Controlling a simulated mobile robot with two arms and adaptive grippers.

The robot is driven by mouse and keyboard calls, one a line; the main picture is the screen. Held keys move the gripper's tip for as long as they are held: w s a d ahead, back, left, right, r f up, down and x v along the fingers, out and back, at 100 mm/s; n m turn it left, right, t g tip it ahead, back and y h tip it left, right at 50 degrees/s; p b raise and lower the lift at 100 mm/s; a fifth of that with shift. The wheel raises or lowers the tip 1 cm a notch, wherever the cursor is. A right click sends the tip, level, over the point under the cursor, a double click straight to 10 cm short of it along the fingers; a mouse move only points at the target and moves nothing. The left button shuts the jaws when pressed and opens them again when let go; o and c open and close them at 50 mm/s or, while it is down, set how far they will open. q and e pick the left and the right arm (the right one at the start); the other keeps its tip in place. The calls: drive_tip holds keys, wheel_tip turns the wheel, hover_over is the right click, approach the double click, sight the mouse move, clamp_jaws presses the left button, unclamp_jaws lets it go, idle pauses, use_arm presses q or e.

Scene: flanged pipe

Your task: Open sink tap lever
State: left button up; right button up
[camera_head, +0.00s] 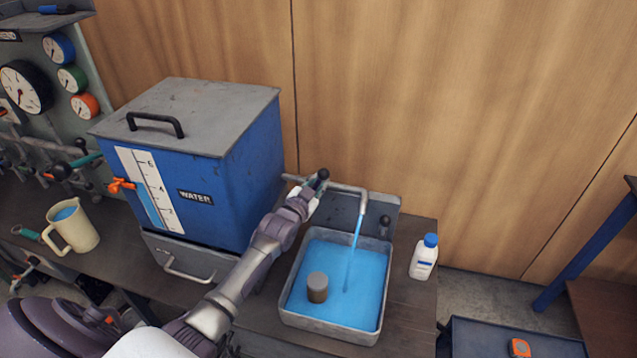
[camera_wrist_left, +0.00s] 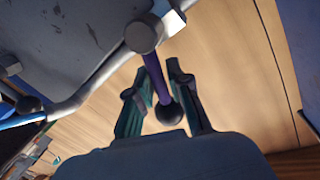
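The sink tap (camera_head: 345,188) is a grey pipe coming from behind the blue water tank, with a downturned spout. A blue stream runs from the spout into the sink (camera_head: 290,309), which holds blue water. The tap lever has a dark round knob (camera_head: 323,174). My left gripper (camera_head: 313,188) is at the lever, partly hiding it. In the left wrist view, the lever (camera_wrist_left: 158,84) and its black knob (camera_wrist_left: 168,112) lie between the two fingers of my left gripper (camera_wrist_left: 163,66). The fingers stand apart, with a visible gap on the right side of the lever. My right gripper is out of view.
The blue water tank (camera_head: 240,180) stands left of the sink, beside my left arm. A cream jug (camera_head: 72,226) and a gauge panel (camera_head: 60,100) are at left.

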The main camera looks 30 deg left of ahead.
use_arm(q)
drive_tip(key=shift+o, duration=1)
drive_tip(key=shift+s, duration=0.1)
drive_tip(key=shift+s, duration=0.35)
drive_tip(key=s+r, duration=0.1)
drive_tip(key=s, duration=1)
drive_tip(key=shift+d, duration=0.35)
